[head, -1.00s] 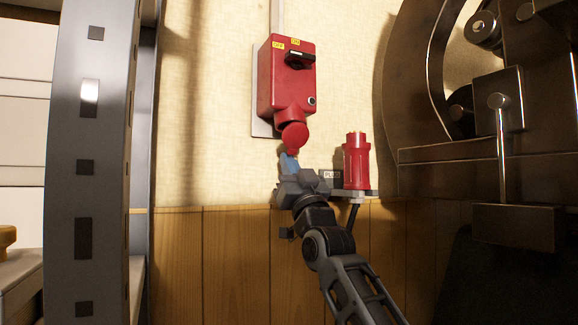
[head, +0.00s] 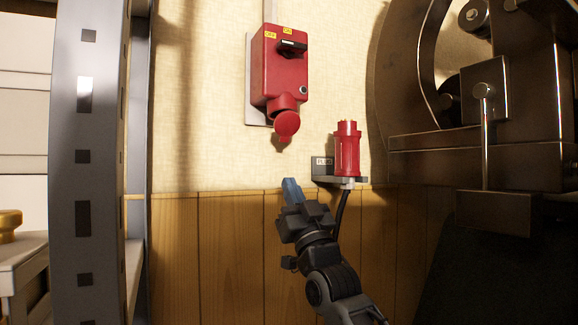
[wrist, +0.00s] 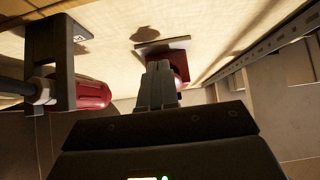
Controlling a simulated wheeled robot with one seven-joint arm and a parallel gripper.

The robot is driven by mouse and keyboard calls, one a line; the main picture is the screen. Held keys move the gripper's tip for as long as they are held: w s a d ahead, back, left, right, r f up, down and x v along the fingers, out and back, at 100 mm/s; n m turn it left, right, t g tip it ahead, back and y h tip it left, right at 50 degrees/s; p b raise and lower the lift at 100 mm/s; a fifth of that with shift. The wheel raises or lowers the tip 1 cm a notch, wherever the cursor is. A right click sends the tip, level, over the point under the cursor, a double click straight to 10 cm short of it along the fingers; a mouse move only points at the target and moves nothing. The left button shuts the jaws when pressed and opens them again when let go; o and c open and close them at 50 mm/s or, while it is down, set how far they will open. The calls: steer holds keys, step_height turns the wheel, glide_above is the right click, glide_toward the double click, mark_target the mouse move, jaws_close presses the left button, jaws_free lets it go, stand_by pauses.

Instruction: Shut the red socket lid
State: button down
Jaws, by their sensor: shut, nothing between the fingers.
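The red socket box (head: 280,68) is mounted on the wall, with a dark switch on its upper front. Its round red lid (head: 287,124) hangs at the outlet on the underside, tilted, with a small tab at its lower edge. I cannot tell how far it stands from the outlet mouth. My gripper (head: 290,184) is shut and empty, below the lid and clear of it, its bluish fingers pointing up. In the wrist view, my shut fingers (wrist: 158,80) partly hide the red box (wrist: 175,66); the lid cannot be made out clearly there.
A red plug (head: 347,150) stands in a grey wall holder (head: 342,180) to the right, its cable hanging down near my gripper. A dark press (head: 500,130) fills the right side. A grey metal post (head: 85,160) stands at the left. The wall between post and socket is free.

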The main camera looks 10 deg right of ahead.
step_height(320, 180, down, 3)
steer(key=g+h+p, duration=0.1)
steer(key=g+p, duration=0.2)
steer(key=p, duration=1.9)
glide_toward(283, 141)
steer(key=p+x, duration=0.2)
steer(key=x, duration=0.5)
steer(key=shift+f, duration=0.15)
steer(key=shift+f+t+b, duration=0.2)
steer(key=shift+t+b, duration=0.1)
steer(key=shift+b, duration=0.1)
